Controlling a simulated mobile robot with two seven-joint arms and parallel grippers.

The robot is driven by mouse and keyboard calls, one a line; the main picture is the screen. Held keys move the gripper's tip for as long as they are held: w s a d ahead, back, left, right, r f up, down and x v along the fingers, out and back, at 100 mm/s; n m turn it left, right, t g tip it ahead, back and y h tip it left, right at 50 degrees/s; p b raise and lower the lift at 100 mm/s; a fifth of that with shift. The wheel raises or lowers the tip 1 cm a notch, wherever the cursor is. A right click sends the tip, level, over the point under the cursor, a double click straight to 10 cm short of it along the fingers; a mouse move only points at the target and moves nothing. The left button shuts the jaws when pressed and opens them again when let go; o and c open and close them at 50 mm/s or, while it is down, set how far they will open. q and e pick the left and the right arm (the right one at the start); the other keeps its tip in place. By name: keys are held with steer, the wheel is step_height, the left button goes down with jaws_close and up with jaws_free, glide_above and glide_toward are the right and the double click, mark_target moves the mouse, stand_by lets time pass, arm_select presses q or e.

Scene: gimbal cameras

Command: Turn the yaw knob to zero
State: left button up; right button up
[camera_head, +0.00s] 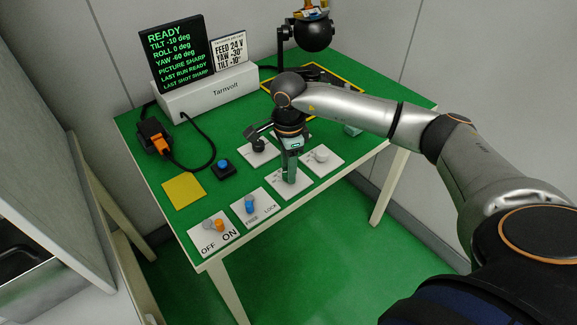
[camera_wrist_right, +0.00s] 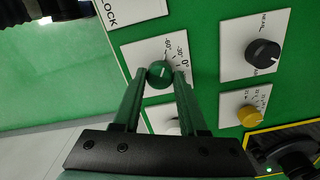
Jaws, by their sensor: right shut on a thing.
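The yaw knob, a small round green knob with a pale pointer line, sits on a white plate marked -60, -30 and 0; the knob shows in the right wrist view (camera_wrist_right: 160,73). My right gripper (camera_wrist_right: 160,80) is shut on this knob, one finger on each side. In the head view my right gripper (camera_head: 290,180) points down at the plate (camera_head: 303,186), and its fingers hide the knob. The display (camera_head: 177,52) reads tilt -10 deg, roll 0 deg, yaw -60 deg. My left gripper is not in view.
A plate with a white knob (camera_head: 321,155) and one with a black knob (camera_head: 258,146) are close by. FREE/LOCK (camera_head: 250,207) and OFF/ON (camera_head: 219,225) switches line the front edge. A blue button (camera_head: 223,165) and yellow pad (camera_head: 183,191) lie left. The gimbal (camera_head: 312,35) stands behind.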

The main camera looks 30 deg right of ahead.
jaws_close()
steer(key=shift+m, duration=0.4)
steer(key=m, duration=0.5)
steer(key=shift+m, duration=0.3)
steer(key=m+p, duration=0.1)
steer(key=m, duration=0.2)
steer(key=shift+m, duration=1.2)
steer(key=o, duration=0.7)
jaws_free()
steer(key=o, duration=0.3)
